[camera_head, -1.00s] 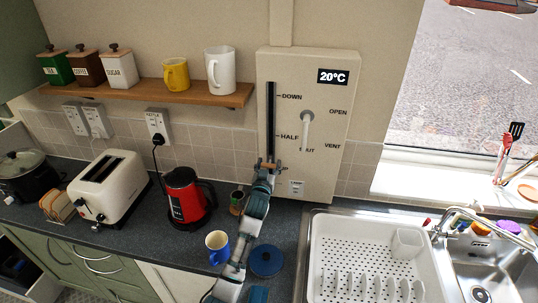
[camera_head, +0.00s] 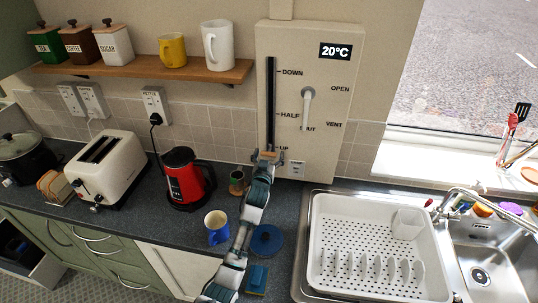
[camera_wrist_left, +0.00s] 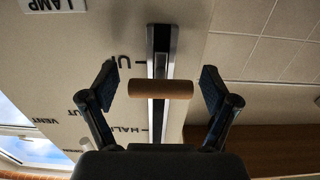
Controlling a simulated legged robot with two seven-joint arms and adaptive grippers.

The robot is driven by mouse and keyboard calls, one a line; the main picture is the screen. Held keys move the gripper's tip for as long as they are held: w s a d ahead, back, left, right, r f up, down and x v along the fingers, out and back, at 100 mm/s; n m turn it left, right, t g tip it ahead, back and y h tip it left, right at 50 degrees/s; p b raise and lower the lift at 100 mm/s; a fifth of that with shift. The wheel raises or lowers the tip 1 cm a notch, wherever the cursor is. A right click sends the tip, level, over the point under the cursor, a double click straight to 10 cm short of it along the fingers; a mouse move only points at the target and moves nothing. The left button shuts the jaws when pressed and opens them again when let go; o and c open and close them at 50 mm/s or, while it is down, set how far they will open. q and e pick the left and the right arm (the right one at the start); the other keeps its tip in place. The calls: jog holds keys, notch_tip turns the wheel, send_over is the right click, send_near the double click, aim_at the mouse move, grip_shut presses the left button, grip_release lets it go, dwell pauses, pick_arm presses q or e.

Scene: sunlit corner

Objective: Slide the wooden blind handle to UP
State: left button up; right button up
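The wooden handle (camera_wrist_left: 160,89) is a short brown cylinder across a slotted rail (camera_wrist_left: 160,50) on a cream wall panel (camera_head: 312,160). In the left wrist view it lies between the UP mark (camera_wrist_left: 120,61) and the HALF mark (camera_wrist_left: 130,130). In the head view the slot (camera_head: 271,100) has DOWN at its top, HALF in the middle and UP (camera_head: 283,148) at the bottom. My left gripper (camera_head: 268,156) is at the slot's lower end, mostly hiding the handle. Its fingers (camera_wrist_left: 160,88) are open on both sides of the handle, with gaps showing. My right gripper is not in view.
A white vent lever (camera_head: 306,105) is on the same panel, right of the slot. Below my left arm's reach stand a blue mug (camera_head: 217,227), a small brown pot (camera_head: 237,182) and a red kettle (camera_head: 184,180). A shelf (camera_head: 140,75) is at left, a dish rack (camera_head: 370,235) at right.

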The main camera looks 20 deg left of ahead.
pick_arm(q)
jog(key=shift+r, duration=0.1)
jog(key=shift+s, duration=0.2)
jog(key=v, duration=1.1)
jog(key=shift+s, duration=0.25)
jog(key=shift+d, duration=0.1)
